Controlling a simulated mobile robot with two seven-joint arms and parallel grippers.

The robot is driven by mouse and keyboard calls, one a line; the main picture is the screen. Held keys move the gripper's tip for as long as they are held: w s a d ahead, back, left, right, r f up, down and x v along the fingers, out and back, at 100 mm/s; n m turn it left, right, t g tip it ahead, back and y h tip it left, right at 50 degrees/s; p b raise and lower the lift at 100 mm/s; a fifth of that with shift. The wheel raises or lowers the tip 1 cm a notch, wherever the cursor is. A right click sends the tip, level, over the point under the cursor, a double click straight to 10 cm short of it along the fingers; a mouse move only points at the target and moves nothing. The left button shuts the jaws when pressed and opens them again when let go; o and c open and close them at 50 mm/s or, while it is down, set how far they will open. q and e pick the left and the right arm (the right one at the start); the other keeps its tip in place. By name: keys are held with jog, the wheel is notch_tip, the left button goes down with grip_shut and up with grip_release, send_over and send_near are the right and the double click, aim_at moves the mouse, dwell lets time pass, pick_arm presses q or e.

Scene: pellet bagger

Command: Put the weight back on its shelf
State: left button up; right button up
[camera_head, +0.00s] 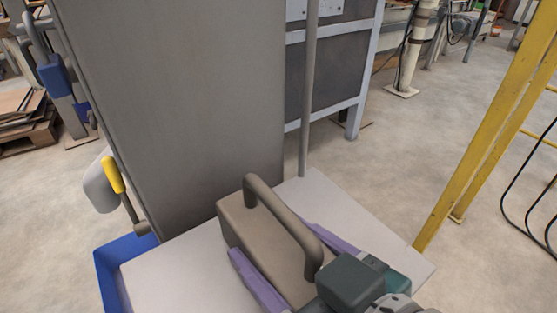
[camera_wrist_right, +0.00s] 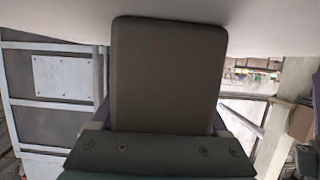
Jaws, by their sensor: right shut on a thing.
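The weight (camera_head: 235,222) is a grey-brown block with a thick arched handle (camera_head: 280,215), at the lower middle of the head view. My right gripper (camera_head: 270,239) is shut on it, with one purple finger along each side of the block. In the right wrist view the weight (camera_wrist_right: 167,72) fills the middle, between the fingers. A pale flat plate (camera_head: 175,278) lies under the weight; I cannot tell whether the weight touches it. Whether this plate is the shelf is not clear. My left gripper is not in view.
A tall grey column (camera_head: 180,110) stands right behind the plate, with a thin upright pole (camera_head: 308,100) beside it. A yellow-handled lever (camera_head: 115,176) and a blue bin edge (camera_head: 108,275) are at left. A yellow frame (camera_head: 485,130) stands at right, with open floor between.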

grip_shut()
jog(key=shift+r, duration=0.25)
